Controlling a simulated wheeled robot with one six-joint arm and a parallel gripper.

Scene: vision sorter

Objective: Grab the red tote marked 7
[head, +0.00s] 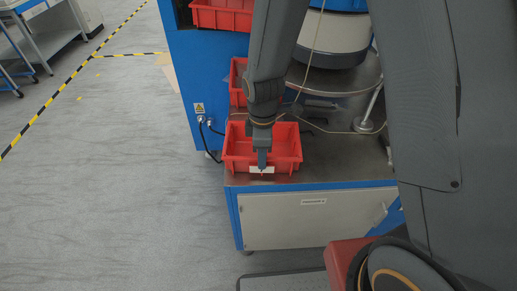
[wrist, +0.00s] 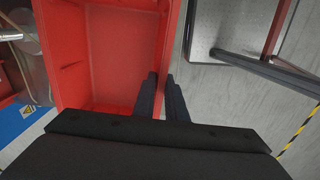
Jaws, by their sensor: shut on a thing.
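A red tote (head: 288,150) sits on the front left of the metal bench top, with a white label (head: 262,170) on its front wall; the label is too small to read. My gripper (head: 262,168) reaches down to that front wall. In the wrist view, my gripper (wrist: 163,90) has one finger inside the red tote (wrist: 110,60) and one outside, shut on its wall. The tote looks empty where its inside shows. My gripper hides part of the label and wall.
The metal bench top (head: 345,160) has clear room right of the tote. Another red tote (head: 238,85) stands behind, and one more (head: 222,15) is higher up. Cables (head: 310,122) lie near the tote. A round machine (head: 335,40) stands behind. Open floor (head: 110,180) lies left.

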